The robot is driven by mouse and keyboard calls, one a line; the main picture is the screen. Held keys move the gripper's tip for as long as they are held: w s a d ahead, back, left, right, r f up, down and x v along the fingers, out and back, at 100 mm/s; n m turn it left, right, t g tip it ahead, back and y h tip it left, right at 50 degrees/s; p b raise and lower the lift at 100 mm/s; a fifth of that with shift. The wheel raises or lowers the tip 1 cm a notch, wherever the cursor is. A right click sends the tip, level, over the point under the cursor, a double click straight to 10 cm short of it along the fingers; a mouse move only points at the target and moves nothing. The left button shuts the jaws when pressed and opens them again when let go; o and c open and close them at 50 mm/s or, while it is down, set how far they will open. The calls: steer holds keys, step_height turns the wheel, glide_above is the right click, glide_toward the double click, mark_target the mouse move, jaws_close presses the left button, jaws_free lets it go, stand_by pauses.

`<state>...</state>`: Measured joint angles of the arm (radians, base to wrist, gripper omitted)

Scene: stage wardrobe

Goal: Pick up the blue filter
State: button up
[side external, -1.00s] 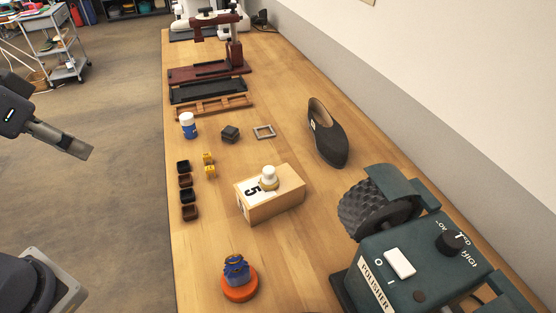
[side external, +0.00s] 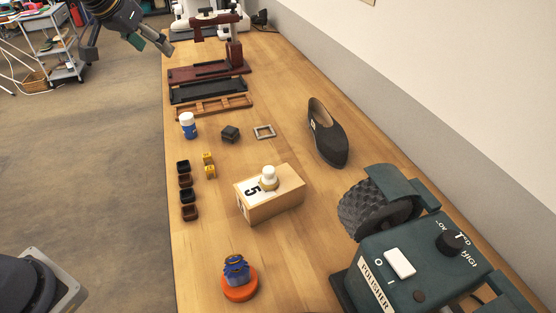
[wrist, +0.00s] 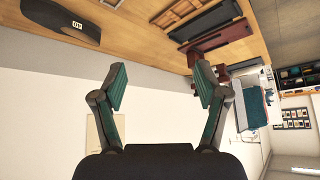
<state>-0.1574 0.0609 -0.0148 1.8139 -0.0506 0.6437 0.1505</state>
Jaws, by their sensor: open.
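A small blue object (side external: 236,268) sits on an orange round base (side external: 240,289) at the near end of the bench in the side view. It is the bluest item there, but I cannot tell for sure that it is the filter. A blue and white jar (side external: 188,126) stands upright near the bench's left edge. My gripper (side external: 154,43) is high at the upper left, by the bench's far left edge, well away from both. In the wrist view my gripper (wrist: 161,84) is open, with nothing between its fingers. Neither blue item shows clearly there.
A wooden box (side external: 272,203) with a white-topped piece on it stands mid-bench. A polisher (side external: 430,262) fills the near right. A dark shoe (side external: 327,135) lies by the wall. Small dark cups (side external: 186,181), yellow blocks, a grey frame and a red press (side external: 208,72) are also on the bench.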

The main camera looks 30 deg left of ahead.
steer(key=w+a+f+g, duration=0.1)
steer(key=w+a+f, duration=0.3)
steer(key=w+f, duration=0.3)
steer(key=n+g, duration=0.1)
steer(key=g, duration=0.1)
glide_toward(188, 124)
steer(key=w+f, duration=0.1)
steer(key=f, duration=0.1)
steer(key=w+a+f, duration=0.1)
steer(key=f, duration=0.1)
steer(key=w+a+f, duration=0.1)
steer(key=f, duration=0.1)
steer(key=shift+w, duration=0.15)
steer(key=x, duration=0.5)
steer(key=shift+f, duration=0.3)
steer(key=c, duration=1.2)
steer(key=shift+c, duration=0.3)
steer(key=shift+r, duration=0.1)
